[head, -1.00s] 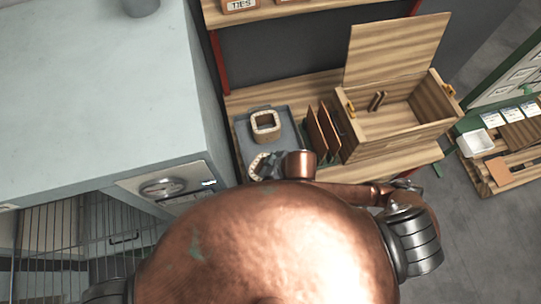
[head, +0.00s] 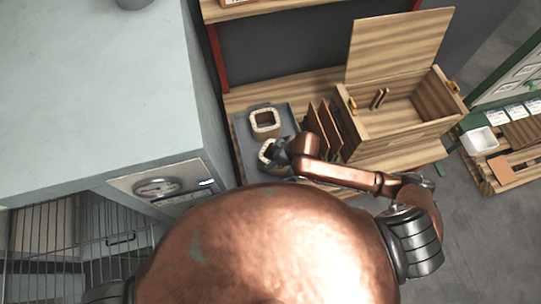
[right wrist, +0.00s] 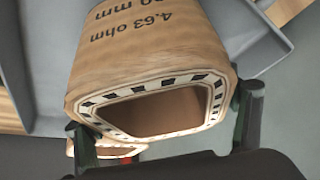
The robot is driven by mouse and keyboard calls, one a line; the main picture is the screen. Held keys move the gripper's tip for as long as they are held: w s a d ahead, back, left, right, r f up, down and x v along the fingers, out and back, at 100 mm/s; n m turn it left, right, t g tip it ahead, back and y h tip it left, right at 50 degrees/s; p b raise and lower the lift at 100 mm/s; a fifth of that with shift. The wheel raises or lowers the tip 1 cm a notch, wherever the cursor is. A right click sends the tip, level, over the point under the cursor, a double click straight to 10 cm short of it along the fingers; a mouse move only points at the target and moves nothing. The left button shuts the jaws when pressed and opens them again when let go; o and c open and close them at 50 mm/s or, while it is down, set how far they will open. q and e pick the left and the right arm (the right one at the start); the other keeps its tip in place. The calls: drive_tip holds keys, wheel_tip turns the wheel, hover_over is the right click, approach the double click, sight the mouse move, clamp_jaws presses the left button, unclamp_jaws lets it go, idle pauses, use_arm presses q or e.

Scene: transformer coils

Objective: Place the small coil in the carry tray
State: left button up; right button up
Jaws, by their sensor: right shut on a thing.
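A shallow grey tray (head: 243,150) lies on the wooden bench; it also shows behind the coil in the right wrist view (right wrist: 45,70). A square tan coil (head: 265,121) stands in its far part. My right gripper (head: 277,152) is shut on a second tan coil (head: 264,156) at the tray's near part. In the right wrist view, this coil (right wrist: 150,60) sits between the two fingers, its open end facing the camera and its label reading "4.63 ohm". Whether it touches the tray is unclear. Part of another light rim (right wrist: 112,152) shows below it. My left gripper is out of view.
Thin brown boards (head: 322,128) stand upright right of the tray, close to my right arm. An open wooden box (head: 405,130) with a raised lid stands further right. A grey cabinet (head: 100,90) fills the left. A shelf (head: 270,10) runs above the bench.

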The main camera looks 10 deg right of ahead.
drive_tip(key=shift+f, duration=0.3)
drive_tip(key=shift+f, duration=0.1)
drive_tip(key=o, duration=1.7)
drive_tip(key=p+v, duration=0.1)
drive_tip(key=v, duration=1.1)
drive_tip(key=shift+p, duration=0.3)
